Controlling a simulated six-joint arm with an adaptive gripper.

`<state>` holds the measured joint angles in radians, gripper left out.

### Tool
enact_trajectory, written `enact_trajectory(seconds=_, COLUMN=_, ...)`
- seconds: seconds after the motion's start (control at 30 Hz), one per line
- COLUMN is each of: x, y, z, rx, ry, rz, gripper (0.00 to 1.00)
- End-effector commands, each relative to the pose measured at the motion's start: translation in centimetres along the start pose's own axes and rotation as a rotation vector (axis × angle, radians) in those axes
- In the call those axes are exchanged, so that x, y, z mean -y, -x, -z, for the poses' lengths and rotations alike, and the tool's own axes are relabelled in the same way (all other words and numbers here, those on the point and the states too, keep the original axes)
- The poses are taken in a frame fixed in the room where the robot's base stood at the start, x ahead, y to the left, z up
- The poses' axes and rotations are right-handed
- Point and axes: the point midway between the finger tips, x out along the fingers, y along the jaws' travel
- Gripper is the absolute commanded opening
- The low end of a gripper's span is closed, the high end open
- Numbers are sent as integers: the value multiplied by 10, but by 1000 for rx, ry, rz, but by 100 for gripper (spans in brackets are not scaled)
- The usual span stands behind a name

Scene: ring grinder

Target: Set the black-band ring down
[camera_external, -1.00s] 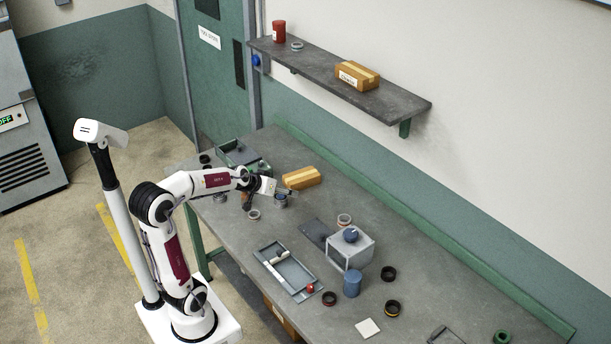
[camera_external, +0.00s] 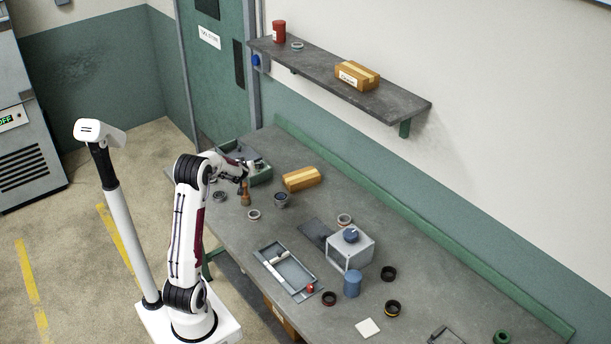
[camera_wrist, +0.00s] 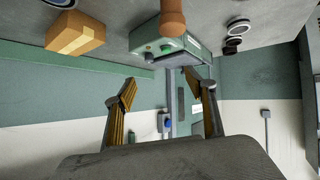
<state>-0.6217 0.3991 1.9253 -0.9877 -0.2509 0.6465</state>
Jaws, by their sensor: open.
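My gripper (camera_wrist: 160,92) is open, with nothing between its two fingers in the wrist view. In the external view it is above the far left of the bench, near the green box (camera_external: 262,178), and its fingers are partly hidden. Several rings lie on the bench. A dark grey round piece (camera_external: 281,200) stands right of my gripper, and a light ring (camera_external: 254,215) lies in front of it. Another grey ring (camera_external: 220,196) lies at the left edge. Dark rings (camera_wrist: 237,28) show at the upper right of the wrist view. I cannot tell which ring has the black band.
A brown turned wooden piece (camera_external: 245,195) stands close to my gripper. A yellow-brown carton (camera_external: 302,178) lies behind. A grey tray (camera_external: 264,264), a grey block (camera_external: 350,252) and a blue cylinder (camera_external: 352,284) stand farther right.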

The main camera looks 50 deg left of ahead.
Motion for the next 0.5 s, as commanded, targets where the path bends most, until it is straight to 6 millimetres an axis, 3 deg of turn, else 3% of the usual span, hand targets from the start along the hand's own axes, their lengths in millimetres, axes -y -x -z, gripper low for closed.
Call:
enact_trajectory(seconds=0.2, x=73, y=-48, z=-6, rx=-23, ry=51, rz=172, gripper=55)
enact_trajectory(seconds=0.4, x=135, y=-77, z=-18, rx=-33, ry=86, rz=318, gripper=55)
enact_trajectory(seconds=0.5, x=156, y=-85, z=-23, rx=-35, ry=96, rz=368, gripper=55)
